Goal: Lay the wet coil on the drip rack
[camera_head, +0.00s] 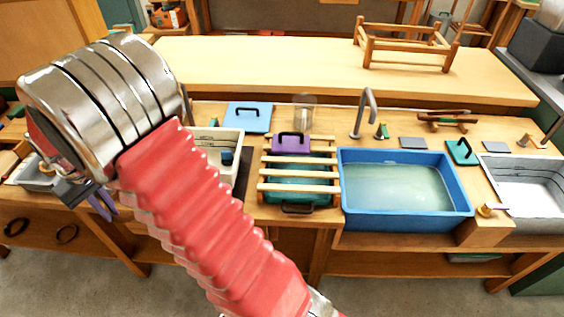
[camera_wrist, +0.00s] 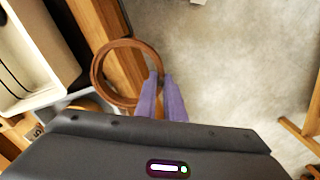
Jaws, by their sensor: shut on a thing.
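My gripper (camera_head: 103,204) hangs at the left in the head view, in front of the bench's left part. In the wrist view its two purple fingers (camera_wrist: 162,88) are shut on the right side of a brown ring-shaped coil (camera_wrist: 97,75). I cannot clearly pick out the held coil in the head view. The drip rack (camera_head: 299,187), several pale wooden slats over a teal tray, stands mid-bench, just left of the blue water tub (camera_head: 348,198). The slats look bare of any coil, and a purple handled piece (camera_head: 291,145) is at its back.
A cream bin (camera_head: 228,143) stands left of the rack, partly behind my arm. A faucet (camera_head: 369,112) rises behind the tub. A grey basin (camera_head: 530,185) is at the right. Floor lies below in the wrist view.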

